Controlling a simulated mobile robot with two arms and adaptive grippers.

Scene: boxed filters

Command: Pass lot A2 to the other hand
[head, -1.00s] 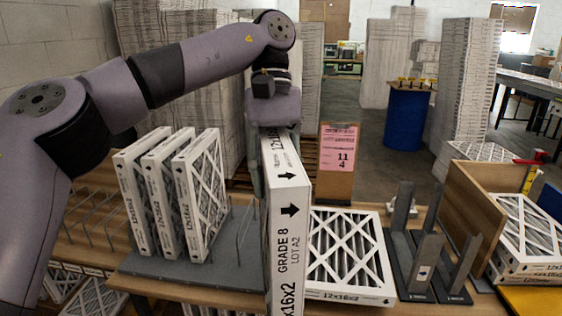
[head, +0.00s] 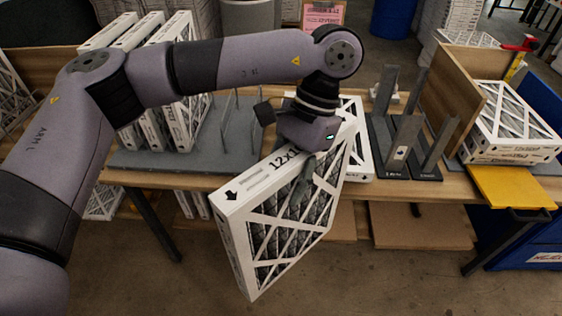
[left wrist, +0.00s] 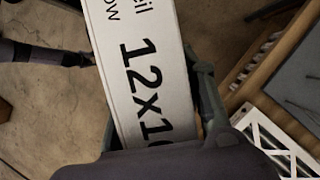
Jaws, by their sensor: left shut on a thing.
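The lot A2 filter (head: 290,215) is a white boxed frame with a pleated, cross-braced face. It hangs tilted in front of the table, its printed narrow edge up, with an arrow and "12x1" showing. Its lot lettering is not readable now. My left gripper (head: 300,162) is shut across that narrow edge near its right end. In the left wrist view the filter's edge (left wrist: 145,70) runs up and away between the fingers. My right gripper is not seen in the head view; a dark part at the left of the wrist view is unclear.
Several filters (head: 185,105) stand in a wire rack on a grey base (head: 215,155). A flat filter (head: 357,160) lies behind the held one. A dark slotted stand (head: 405,150), wooden divider (head: 462,100) and stacked filters (head: 515,125) are right. Floor before the table is clear.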

